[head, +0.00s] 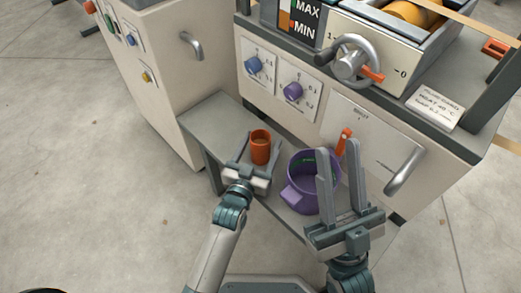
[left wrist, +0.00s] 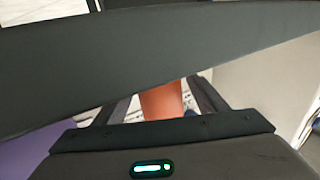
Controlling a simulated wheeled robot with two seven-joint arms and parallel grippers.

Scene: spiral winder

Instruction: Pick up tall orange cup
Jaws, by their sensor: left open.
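The tall orange cup (head: 260,150) stands upright on the narrow grey shelf (head: 207,116) in front of the machine. My left gripper (head: 262,141) is open, with one finger on each side of the cup; I cannot tell whether either finger touches it. In the left wrist view the orange cup (left wrist: 161,102) shows between the fingers, its upper part hidden by a dark bar. My right gripper (head: 338,148) is open, its fingers upright and apart in front of the purple pot (head: 299,190), with nothing visible between them.
The purple pot stands on the shelf right of the cup, partly hidden by my right gripper. Behind are the machine's blue knob (head: 254,65), purple knob (head: 292,92), orange lever (head: 344,141) and grey handle (head: 404,170). The shelf's left end is clear.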

